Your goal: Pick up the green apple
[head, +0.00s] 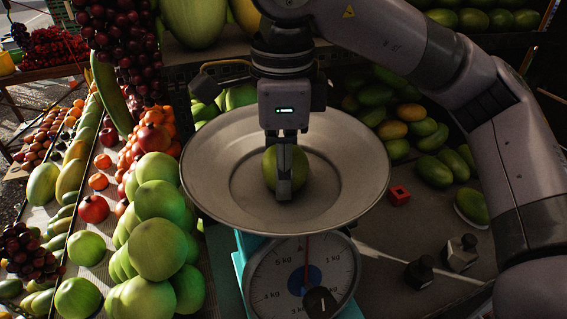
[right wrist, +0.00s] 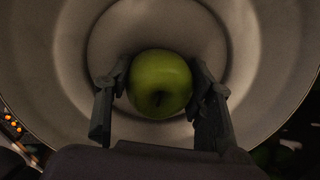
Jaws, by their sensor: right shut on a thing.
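The green apple (head: 299,166) is in the round metal pan (head: 350,195) of the scale, near its middle. It also shows in the right wrist view (right wrist: 160,82), with the pan (right wrist: 270,90) around it. My right gripper (head: 284,185) comes down from above and is shut on the apple. In the right wrist view its two fingers (right wrist: 160,92) touch the apple on both sides. One finger hides part of the apple in the head view. I cannot tell whether the apple touches the pan. My left gripper is not in view.
The scale's dial (head: 303,275) stands below the pan. A heap of green apples (head: 157,248) lies close to the pan's left side. Mangoes (head: 432,137) lie behind to the right. A red cube (head: 399,195) and small weights (head: 460,252) sit on the counter at right.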

